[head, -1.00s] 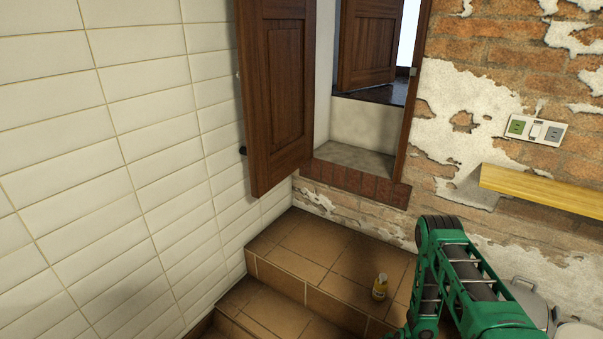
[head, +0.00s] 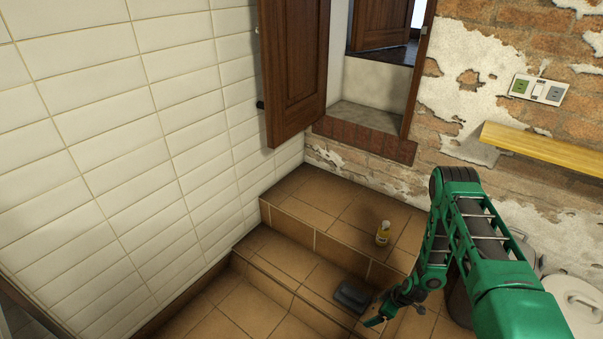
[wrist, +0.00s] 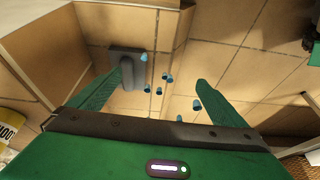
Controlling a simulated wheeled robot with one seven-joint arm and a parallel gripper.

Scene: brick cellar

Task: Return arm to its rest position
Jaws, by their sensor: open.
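My green arm reaches down on the right of the head view, and my gripper (head: 378,314) hangs low over the tiled steps, close to a dark grey block. In the wrist view my gripper (wrist: 165,77) has its two green fingers spread wide apart, with nothing held between them. Beyond the fingers, several small blue pieces (wrist: 168,77) show over the tiled surface; I cannot tell exactly how they rest. The grey block (wrist: 124,58) is by the left finger in the wrist view.
A white-tiled wall (head: 120,130) is at left, an open wooden shutter (head: 295,75) behind. A yellow shelf (head: 545,146) and pale lidded containers (head: 575,298) are at right.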

